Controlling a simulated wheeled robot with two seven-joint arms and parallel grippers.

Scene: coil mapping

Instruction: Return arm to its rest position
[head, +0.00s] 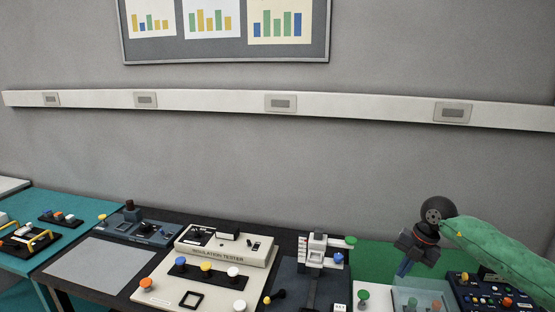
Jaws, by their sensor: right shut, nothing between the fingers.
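My right gripper (404,268) shows at the lower right, at the end of my green-sleeved arm that comes in from the right edge. Its fingers point down, shut and empty. It hangs above the green mat, to the right of the grey press-like fixture (318,250) and near a clear box (418,299). I cannot tell its exact height above the bench. My left gripper is not in view.
A beige insulation tester (222,252) with coloured knobs stands on the dark bench, left of the fixture. A dark control panel (495,296) is partly behind my right arm. A grey pad (98,264) is bare. A teal table (62,246) holds small parts.

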